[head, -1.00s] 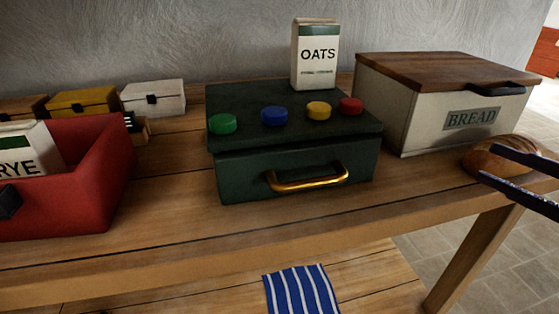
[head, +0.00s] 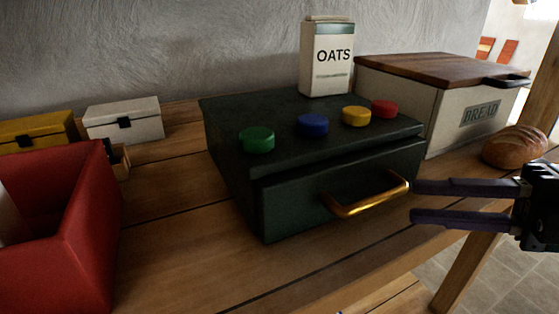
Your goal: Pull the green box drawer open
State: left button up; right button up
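The green box (head: 225,150) stands on the wooden table, with its drawer front (head: 300,205) facing me. The drawer looks shut. A brass handle (head: 372,200) is fixed across the drawer front. Green, blue, yellow and red round buttons sit on the box top. My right gripper (head: 415,202) comes in from the right with its two fingers apart. The fingertips are close to the right end of the handle; I cannot tell whether they touch it. Nothing is between the fingers. My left gripper is out of view.
A red open box (head: 85,235) stands at the left. An oats carton (head: 327,60) stands behind the buttons. A bread box (head: 450,95) and a loaf (head: 514,146) are at the right. White (head: 123,120) and yellow (head: 38,131) small boxes stand at the back left.

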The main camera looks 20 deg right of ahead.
aim_at(386, 200)
jog(key=x, duration=0.6)
jog(key=shift+w+a, duration=0.15)
jog(key=shift+a, duration=0.15)
jog(key=shift+c, duration=0.4)
grip_shut()
dwell(0.6)
